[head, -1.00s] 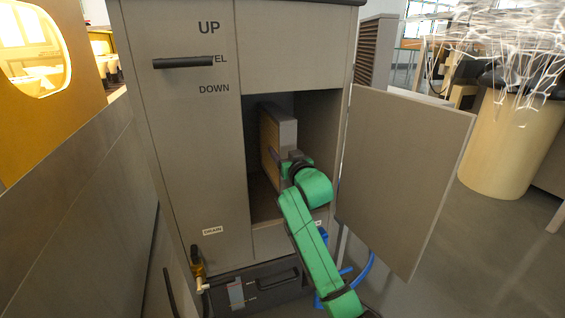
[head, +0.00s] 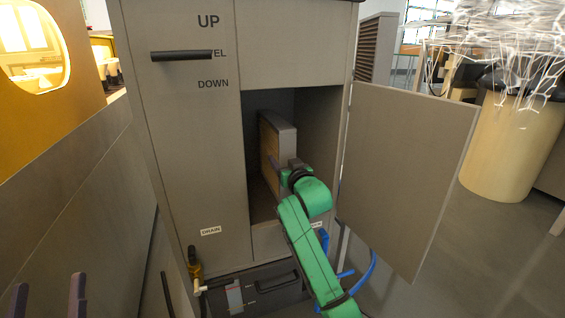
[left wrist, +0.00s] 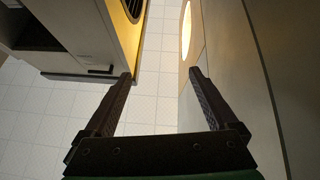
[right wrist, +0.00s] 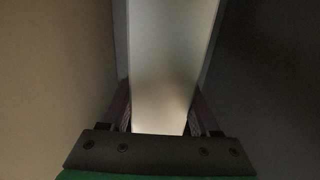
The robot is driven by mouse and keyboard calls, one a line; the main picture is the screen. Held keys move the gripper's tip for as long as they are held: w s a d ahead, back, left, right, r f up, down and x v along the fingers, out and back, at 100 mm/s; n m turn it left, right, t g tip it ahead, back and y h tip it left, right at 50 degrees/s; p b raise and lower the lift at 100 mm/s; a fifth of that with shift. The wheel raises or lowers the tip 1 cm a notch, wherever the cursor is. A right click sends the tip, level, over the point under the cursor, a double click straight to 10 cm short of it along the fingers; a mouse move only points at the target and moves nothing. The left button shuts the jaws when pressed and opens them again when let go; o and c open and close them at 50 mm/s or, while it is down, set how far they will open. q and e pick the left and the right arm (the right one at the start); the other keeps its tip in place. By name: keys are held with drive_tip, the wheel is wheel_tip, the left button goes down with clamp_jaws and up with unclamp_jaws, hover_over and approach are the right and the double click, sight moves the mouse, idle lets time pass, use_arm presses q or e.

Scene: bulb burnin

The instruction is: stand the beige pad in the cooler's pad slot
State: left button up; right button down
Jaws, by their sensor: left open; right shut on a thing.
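The beige pad (head: 271,150) stands upright, edge-on, inside the open compartment of the grey cooler (head: 196,150). Its beige face is toward the left and a grey edge faces me. My right gripper (head: 285,167) is shut on the near edge of the pad, in the compartment's mouth. In the right wrist view the pad (right wrist: 168,65) fills the space between the fingers (right wrist: 160,108). The pad's lower part and any slot under it are hidden by my right arm or in shadow. My left gripper (head: 48,284) is open and empty at the lower left; its spread fingers show in the left wrist view (left wrist: 161,75).
The cooler's door (head: 405,175) hangs open to the right of my right arm. A black lever (head: 182,56) sits by the UP and DOWN labels. A drain tap (head: 196,270), a dark drawer (head: 262,283) and a blue hose (head: 367,270) are low down. A grey panel wall stands left.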

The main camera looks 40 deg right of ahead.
use_arm(q)
drive_tip(key=shift+s+a+r+t, duration=0.15)
drive_tip(key=shift+r+t, duration=0.15)
drive_tip(key=shift+r, duration=0.7)
use_arm(e)
drive_tip(key=shift+c, duration=0.6)
unclamp_jaws()
drive_tip(key=shift+f, duration=0.15)
